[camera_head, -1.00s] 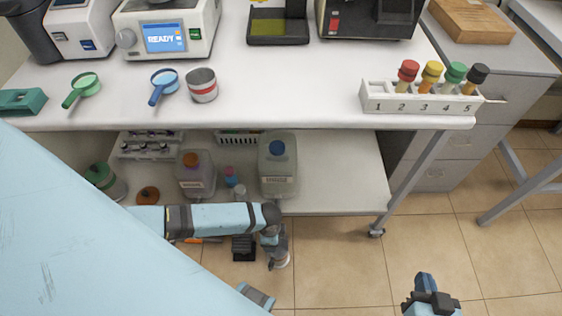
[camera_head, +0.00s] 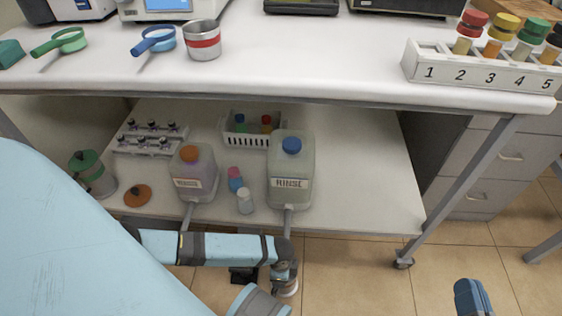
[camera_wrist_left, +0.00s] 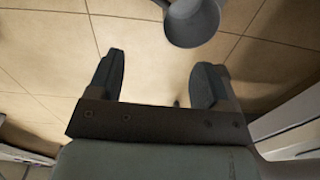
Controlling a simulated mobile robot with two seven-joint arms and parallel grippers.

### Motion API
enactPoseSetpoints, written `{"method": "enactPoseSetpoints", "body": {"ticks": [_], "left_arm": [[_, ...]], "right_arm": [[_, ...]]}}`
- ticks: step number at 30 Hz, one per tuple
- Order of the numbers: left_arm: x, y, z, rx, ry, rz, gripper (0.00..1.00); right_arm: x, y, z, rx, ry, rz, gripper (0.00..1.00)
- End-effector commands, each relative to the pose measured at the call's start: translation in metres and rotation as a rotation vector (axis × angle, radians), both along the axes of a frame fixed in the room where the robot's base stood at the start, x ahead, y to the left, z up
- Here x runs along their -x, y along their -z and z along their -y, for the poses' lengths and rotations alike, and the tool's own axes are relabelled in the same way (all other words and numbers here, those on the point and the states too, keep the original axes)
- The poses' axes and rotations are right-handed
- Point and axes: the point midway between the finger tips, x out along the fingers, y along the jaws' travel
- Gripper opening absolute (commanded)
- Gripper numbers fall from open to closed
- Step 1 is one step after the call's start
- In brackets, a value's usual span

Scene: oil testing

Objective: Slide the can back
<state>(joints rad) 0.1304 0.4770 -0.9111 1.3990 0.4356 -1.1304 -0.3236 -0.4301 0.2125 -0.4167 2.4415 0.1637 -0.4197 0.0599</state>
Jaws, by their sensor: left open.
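Two translucent jug-like cans stand upright on the lower shelf in the head view. One has a blue cap and a RINSE label (camera_head: 291,168); the other has an orange cap (camera_head: 194,172). A silver cup-like can with a red band (camera_head: 202,42) stands on the bench top. I cannot tell which one the task means. My left gripper (camera_wrist_left: 158,70) is open and empty over floor tiles in the left wrist view. Part of my right gripper (camera_head: 471,298) shows at the bottom right of the head view, apart from the cans; its jaw opening is hidden.
A green-lidded jar (camera_head: 93,175) and orange lid (camera_head: 137,195) are at left. The bench edge overhangs the shelf (camera_head: 365,190), clear at right. A tube rack (camera_head: 480,72) is above.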

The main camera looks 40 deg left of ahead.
Motion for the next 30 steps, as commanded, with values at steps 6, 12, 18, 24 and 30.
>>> {"method": "enactPoseSetpoints", "body": {"ticks": [6, 12, 18, 24, 30], "left_arm": [[0.0, 0.007, 0.0, 0.0, 0.0, 0.0, 0.72], [0.0, 0.006, 0.0, 0.0, 0.0, 0.0, 0.72], [0.0, 0.014, 0.0, 0.0, 0.0, 0.0, 0.72], [0.0, 0.046, 0.001, 0.0, -0.001, -0.001, 0.72], [0.0, 0.088, 0.0, 0.0, 0.0, -0.001, 0.72]], "right_arm": [[0.001, 0.001, -0.001, -0.008, -0.006, 0.007, 0.0], [0.001, 0.0, -0.001, -0.008, -0.006, 0.007, 0.0], [0.001, 0.007, -0.001, -0.002, -0.01, -0.003, 0.0], [0.001, 0.031, -0.002, 0.036, -0.03, -0.051, 0.0], [-0.008, 0.039, 0.003, 0.107, -0.034, 0.021, 0.0]]}}
